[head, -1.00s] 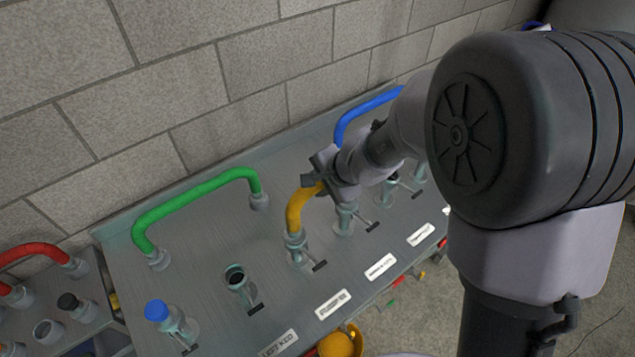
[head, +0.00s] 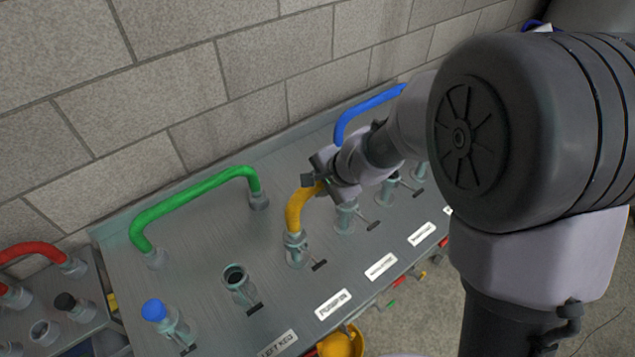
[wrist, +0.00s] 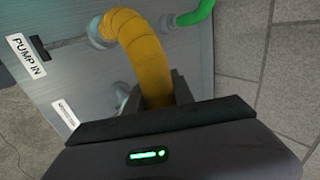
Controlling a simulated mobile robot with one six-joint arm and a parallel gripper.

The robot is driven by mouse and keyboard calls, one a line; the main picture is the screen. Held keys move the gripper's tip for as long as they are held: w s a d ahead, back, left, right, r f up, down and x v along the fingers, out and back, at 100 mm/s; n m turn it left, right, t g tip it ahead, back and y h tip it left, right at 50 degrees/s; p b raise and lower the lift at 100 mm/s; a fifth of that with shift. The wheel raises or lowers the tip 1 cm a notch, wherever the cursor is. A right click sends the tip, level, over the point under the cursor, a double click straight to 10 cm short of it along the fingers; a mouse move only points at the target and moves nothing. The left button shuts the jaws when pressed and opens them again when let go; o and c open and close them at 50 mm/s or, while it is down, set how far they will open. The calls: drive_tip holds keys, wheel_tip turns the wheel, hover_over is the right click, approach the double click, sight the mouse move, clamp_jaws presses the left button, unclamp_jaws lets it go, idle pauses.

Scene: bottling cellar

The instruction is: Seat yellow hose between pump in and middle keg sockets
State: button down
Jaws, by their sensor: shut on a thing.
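The yellow hose (head: 300,207) is a curved arch. Its near end meets the pump in socket (head: 295,252) on the grey panel, and the PUMP IN label (wrist: 27,55) is beside it in the wrist view. My gripper (head: 318,183) is shut on the hose near its upper part; the hose (wrist: 138,45) runs between the jaws in the wrist view. The middle keg socket seems to be the one (head: 346,217) just right of pump in, below my gripper. The hose's other end is hidden by my gripper, so I cannot tell whether it is seated.
A green hose (head: 190,196) arches at the panel's back left and a blue hose (head: 368,110) at the back right. A block wall (head: 170,90) rises behind the panel.

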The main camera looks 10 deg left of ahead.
drive_tip(key=shift+f+b, duration=0.25)
drive_tip(key=shift+b, duration=0.05)
idle(0.5)
drive_tip(key=c, duration=1)
unclamp_jaws()
drive_tip(key=p+v, duration=0.7)
drive_tip(key=v, duration=1)
drive_tip(key=s+d+f+n+t+h+b, duration=0.1)
drive_tip(key=s+d+n+h+b, duration=0.2)
drive_tip(key=s+d+b, duration=0.8)
drive_tip(key=s+d, duration=0.1)
drive_tip(key=s, duration=0.4)
drive_tip(key=shift+d+f+n, duration=0.25)
drive_tip(key=shift+d+n, duration=0.15)
drive_tip(key=shift+s, duration=0.1)
